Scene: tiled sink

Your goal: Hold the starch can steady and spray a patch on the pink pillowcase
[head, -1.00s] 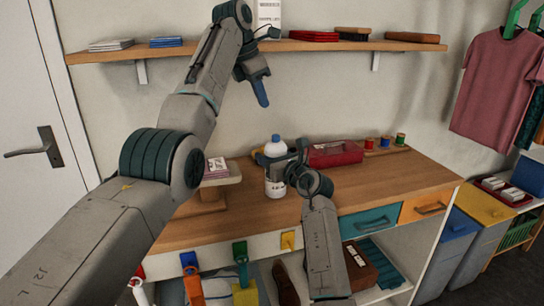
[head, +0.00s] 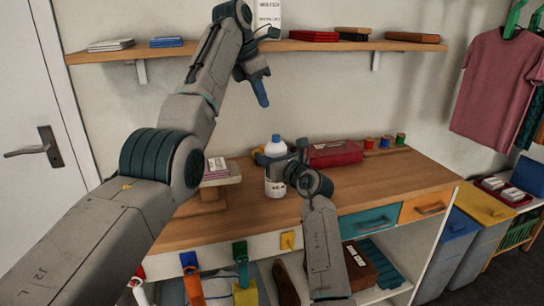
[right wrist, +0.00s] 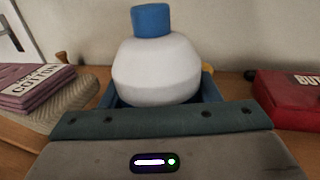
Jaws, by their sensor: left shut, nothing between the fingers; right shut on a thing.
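The starch can (head: 275,186) is a white bottle with a blue cap, upright on the wooden counter. My right gripper (head: 284,161) is shut around its upper body; in the right wrist view the can's white shoulder (right wrist: 157,72) rises between the blue fingers. A folded pinkish stack (head: 216,166), likely the pillowcase, lies on a small wooden stand left of the can. In the right wrist view this stack (right wrist: 38,88) carries a COTTON label. My left gripper (head: 262,92) is shut and empty, pointing down high above the counter, below shelf level.
A red box (head: 335,153) and several thread spools (head: 385,142) stand at the back right of the counter (head: 400,175). A wall shelf (head: 200,49) with folded items runs behind my left arm. Colored tabs hang along the front edge. The counter's right part is clear.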

